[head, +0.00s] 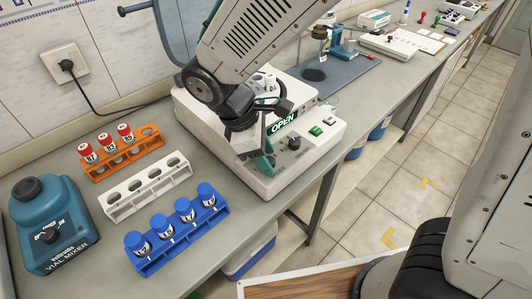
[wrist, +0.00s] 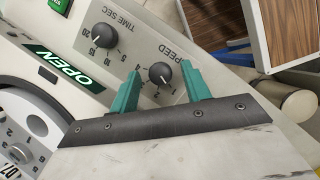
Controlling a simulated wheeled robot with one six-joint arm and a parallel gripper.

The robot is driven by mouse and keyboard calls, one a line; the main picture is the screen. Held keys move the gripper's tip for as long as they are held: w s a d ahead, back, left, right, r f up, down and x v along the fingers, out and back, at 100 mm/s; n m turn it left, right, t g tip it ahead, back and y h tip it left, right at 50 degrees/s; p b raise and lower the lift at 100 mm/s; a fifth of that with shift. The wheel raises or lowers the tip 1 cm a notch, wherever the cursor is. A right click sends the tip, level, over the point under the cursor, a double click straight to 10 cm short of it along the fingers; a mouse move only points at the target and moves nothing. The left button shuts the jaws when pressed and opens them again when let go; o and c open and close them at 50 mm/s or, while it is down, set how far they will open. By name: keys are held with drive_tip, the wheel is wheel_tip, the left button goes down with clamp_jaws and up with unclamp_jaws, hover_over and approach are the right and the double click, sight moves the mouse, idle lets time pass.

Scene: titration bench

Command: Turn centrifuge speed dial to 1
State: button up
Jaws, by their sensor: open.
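The centrifuge (head: 318,158) is a white box on the bench with a sloped front panel. Its speed dial (wrist: 160,73) is a small black knob under the word SPEED, with small digits around it. A light pointer mark shows on the knob, toward the low digits; the exact digit is hard to read. My gripper (wrist: 160,82) is open, its teal fingers on either side of the speed dial in the wrist view, apparently not touching it. In the head view my gripper (head: 268,150) is over the panel's left part and hides the speed dial.
The time dial (wrist: 103,35) is close beside the speed dial, near the green OPEN label (wrist: 62,66). To the left are the blue vial rack (head: 178,245), white rack (head: 148,192), orange rack (head: 125,155) and vial mixer (head: 50,225). The bench's front edge is close to the centrifuge.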

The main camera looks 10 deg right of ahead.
sight(252, 166)
drive_tip(key=v, duration=0.7)
drive_tip(key=shift+r, duration=0.35)
drive_tip(key=shift+a, duration=0.1)
drive_tip(key=s+d+r+m+y, duration=0.1)
drive_tip(key=s+d+r+m, duration=0.1)
drive_tip(key=s+d+m, duration=0.2)
drive_tip(key=s+d+r+m+t+y, duration=0.1)
drive_tip(key=s+d+m, duration=0.3)
drive_tip(key=d, duration=0.7)
drive_tip(key=s+d+r+m+t+y, duration=0.1)
drive_tip(key=s+d+r+m+y, duration=0.1)
drive_tip(key=s+d+m, duration=0.3)
drive_tip(key=d+r+m, duration=0.1)
drive_tip(key=d+m, duration=0.1)
drive_tip(key=m, duration=0.1)
drive_tip(key=shift+d+y, duration=0.3)
